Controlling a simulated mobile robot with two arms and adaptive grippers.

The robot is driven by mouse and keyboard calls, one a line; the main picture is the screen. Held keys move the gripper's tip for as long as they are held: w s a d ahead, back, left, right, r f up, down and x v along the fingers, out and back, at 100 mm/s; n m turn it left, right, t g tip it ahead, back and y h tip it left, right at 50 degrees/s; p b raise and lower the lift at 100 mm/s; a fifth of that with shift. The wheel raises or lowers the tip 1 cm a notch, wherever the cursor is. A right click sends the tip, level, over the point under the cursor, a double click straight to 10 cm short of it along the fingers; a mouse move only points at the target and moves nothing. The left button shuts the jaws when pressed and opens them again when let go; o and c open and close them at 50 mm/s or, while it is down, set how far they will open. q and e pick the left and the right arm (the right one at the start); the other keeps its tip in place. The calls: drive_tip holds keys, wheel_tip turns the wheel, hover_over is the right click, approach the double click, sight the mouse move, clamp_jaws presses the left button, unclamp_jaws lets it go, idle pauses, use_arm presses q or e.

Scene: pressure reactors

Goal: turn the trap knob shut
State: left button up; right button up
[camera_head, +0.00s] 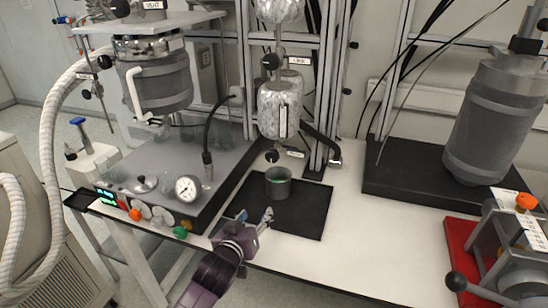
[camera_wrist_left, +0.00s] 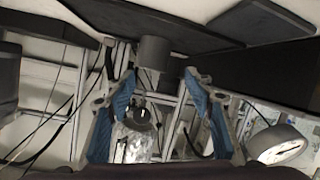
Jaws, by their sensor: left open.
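A foil-wrapped vessel (camera_head: 277,110) hangs in the frame at the back middle. A black knob (camera_head: 271,156) sits below it beside a white label, and another black knob (camera_head: 271,62) sits above it; I cannot read which is the trap knob. My left gripper (camera_head: 254,216) is open and empty over the front of the black mat, in front of and below these knobs, apart from them. In the left wrist view, which looks upside down, a dark knob (camera_wrist_left: 142,114) and the foil show between the blue-padded fingers. My right gripper is not in view.
A grey cup (camera_head: 278,188) stands on the black mat (camera_head: 312,215) just beyond my left gripper. A control box with a gauge (camera_head: 187,189) is to the left. A red-based device (camera_head: 462,240) is at the right. White table is clear between.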

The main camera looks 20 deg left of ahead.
sight(271, 159)
use_arm(q)
drive_tip(key=shift+w+d+r+n+t+h+p, duration=0.15)
drive_tip(key=shift+w+r+t, duration=0.5)
drive_tip(key=shift+w+r, duration=1.55)
drive_tip(key=shift+w+a+r+n+t+h+p, duration=0.2)
drive_tip(key=shift+w+r+t, duration=0.65)
drive_tip(key=shift+w, duration=2.35)
drive_tip(key=shift+w+d+r+n+t+h+p, duration=0.15)
drive_tip(key=shift+w+d+r+t+p, duration=0.2)
drive_tip(key=shift+w+r, duration=1.95)
drive_tip(key=shift+w+a+f, duration=0.15)
drive_tip(key=shift+w+f, duration=0.25)
drive_tip(key=c, duration=1.2)
